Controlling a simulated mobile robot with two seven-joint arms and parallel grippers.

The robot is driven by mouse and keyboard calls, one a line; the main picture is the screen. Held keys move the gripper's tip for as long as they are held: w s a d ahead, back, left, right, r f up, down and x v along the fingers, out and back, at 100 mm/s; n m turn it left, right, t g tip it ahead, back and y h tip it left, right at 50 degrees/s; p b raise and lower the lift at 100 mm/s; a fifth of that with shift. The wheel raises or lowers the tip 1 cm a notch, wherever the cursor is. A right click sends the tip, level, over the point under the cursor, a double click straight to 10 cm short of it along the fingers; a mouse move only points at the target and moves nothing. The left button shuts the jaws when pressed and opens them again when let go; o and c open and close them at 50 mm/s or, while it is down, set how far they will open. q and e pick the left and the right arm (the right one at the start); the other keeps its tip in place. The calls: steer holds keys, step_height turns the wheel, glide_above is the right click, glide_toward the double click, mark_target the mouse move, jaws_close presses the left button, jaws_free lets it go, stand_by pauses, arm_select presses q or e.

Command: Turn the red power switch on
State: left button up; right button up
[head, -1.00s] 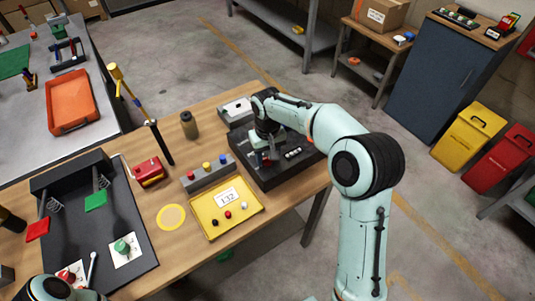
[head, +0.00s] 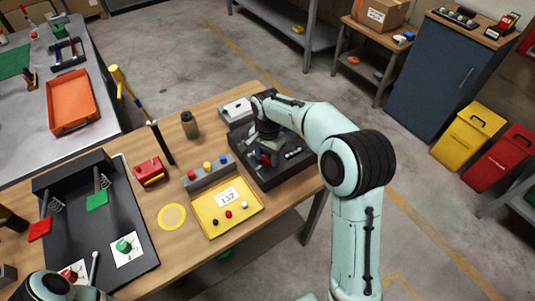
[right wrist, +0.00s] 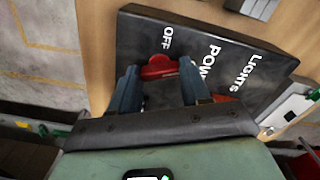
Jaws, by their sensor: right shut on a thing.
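The black switch panel (head: 292,172) lies at the right end of the wooden table. In the right wrist view the panel (right wrist: 225,45) carries the white words OFF, POWER and LIGHTS. The red power switch (right wrist: 158,67) is beside the word OFF. My right gripper (right wrist: 157,78) is shut on the red switch, one finger on each side of it. In the head view the right gripper (head: 267,152) reaches down onto the panel and mostly hides the switch. Part of my left arm shows at the lower left; its gripper is not in view.
Left of the panel are a yellow tray (head: 248,222) marked 132, a grey block with coloured buttons (head: 199,177), a red box (head: 150,171) and a dark bottle (head: 189,125). A white-topped box (head: 237,108) stands behind the panel.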

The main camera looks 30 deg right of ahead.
mark_target(267, 158)
arm_select(q)
steer(key=shift+w+r, duration=0.2)
arm_select(e)
steer(key=m, duration=0.4)
steer(key=shift+m, duration=0.3)
steer(key=o, duration=1.1)
steer(key=shift+c, duration=0.2)
arm_select(q)
steer(key=shift+w+r+p, duration=1)
steer(key=shift+w+r, duration=0.15)
arm_select(e)
step_height(267, 158, up, 13)
steer(key=shift+r, duration=0.2)
